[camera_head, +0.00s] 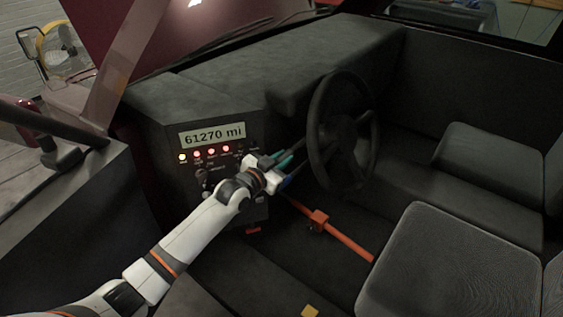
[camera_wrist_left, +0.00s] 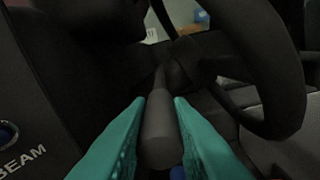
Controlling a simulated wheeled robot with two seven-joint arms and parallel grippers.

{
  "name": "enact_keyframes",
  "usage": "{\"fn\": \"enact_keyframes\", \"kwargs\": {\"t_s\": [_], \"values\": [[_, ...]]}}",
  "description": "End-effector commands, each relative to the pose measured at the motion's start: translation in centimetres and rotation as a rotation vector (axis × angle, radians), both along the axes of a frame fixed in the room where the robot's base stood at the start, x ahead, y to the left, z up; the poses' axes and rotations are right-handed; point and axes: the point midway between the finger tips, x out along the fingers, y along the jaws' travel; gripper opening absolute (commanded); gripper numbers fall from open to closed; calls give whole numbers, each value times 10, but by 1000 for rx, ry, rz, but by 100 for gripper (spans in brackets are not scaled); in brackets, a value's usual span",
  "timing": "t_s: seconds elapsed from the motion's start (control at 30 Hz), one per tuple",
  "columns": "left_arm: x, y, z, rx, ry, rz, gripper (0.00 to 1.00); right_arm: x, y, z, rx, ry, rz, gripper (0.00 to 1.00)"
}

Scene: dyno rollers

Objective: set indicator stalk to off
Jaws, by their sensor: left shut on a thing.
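The indicator stalk (camera_wrist_left: 159,132) is a dark grey rod with a thick rounded end, running from the steering column in the left wrist view. My left gripper (camera_wrist_left: 159,125) has its teal fingers on both sides of the thick end and is shut on it. In the head view my left gripper (camera_head: 283,161) is just left of the steering wheel (camera_head: 318,120), in front of the dash. The stalk is mostly hidden there by the gripper and wheel. My right gripper is not in view.
The dash panel has a display (camera_head: 212,135) reading 61270 mi and a row of lit lamps (camera_head: 211,152). An orange bar (camera_head: 345,240) crosses low below the wheel. Dark seats (camera_head: 440,260) fill the right. The wheel rim is close beside my left gripper.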

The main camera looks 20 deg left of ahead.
Motion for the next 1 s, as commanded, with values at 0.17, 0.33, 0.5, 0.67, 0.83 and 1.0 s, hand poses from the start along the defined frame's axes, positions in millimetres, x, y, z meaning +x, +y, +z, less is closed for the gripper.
{"fn": "enact_keyframes", "kwargs": {"t_s": [0.17, 0.33, 0.5, 0.67, 0.83, 1.0], "values": [[0, 0, 1, 1, 1, 0, 0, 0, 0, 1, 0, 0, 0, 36], [0, 0, 1, 2, 2, 0, 41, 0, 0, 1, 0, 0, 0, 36], [0, 0, 0, 1, 2, 0, 41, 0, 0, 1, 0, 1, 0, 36], [-3, 1, 0, 1, 2, -1, 41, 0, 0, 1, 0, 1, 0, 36], [-25, 8, 1, 0, 4, -1, 41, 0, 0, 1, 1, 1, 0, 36], [-60, 20, 5, 3, 5, -1, 41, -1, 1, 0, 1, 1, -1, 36]]}}
